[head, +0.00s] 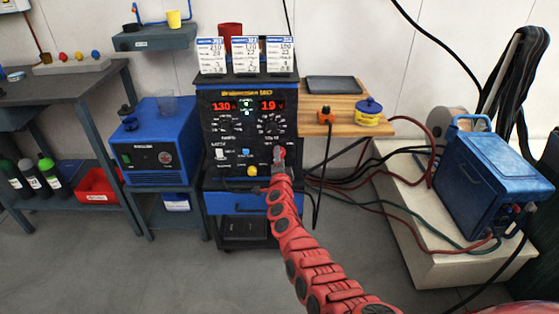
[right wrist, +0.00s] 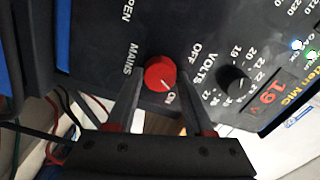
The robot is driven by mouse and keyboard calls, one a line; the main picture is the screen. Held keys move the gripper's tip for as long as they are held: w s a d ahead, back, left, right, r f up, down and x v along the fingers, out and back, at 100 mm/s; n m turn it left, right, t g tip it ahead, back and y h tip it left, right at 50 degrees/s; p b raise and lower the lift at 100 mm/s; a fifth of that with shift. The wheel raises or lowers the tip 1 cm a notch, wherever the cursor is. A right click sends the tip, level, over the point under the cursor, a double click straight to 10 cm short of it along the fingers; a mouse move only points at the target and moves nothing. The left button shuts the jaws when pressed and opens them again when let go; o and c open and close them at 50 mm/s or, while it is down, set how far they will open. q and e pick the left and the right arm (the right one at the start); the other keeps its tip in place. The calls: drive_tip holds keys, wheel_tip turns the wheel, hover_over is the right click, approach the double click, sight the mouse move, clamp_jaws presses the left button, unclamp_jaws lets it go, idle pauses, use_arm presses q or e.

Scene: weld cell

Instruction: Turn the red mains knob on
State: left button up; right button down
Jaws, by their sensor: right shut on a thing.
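The red mains knob (right wrist: 160,73) sits on the black front panel of the welder (head: 247,130), at the lower right of the panel. In the right wrist view its white pointer line slants toward the ON label; OFF is printed on the far side. My right gripper (right wrist: 161,108) has its two dark fingers on either side of the knob and is shut on it. In the head view my red right arm reaches up to the panel, and the gripper (head: 278,160) hides most of the knob. My left gripper is out of view.
The welder's red displays (head: 268,105) are lit. A black volts knob (right wrist: 233,80) is close by the red knob. A yellow knob (head: 252,171) is to the left. Cables (head: 345,185) hang at the right, beside a wooden shelf (head: 345,122). The floor in front is clear.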

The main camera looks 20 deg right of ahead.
drive_tip(key=shift+m+b, duration=0.4)
drive_tip(key=shift+m, duration=1.1)
drive_tip(key=shift+c, duration=1.4)
unclamp_jaws()
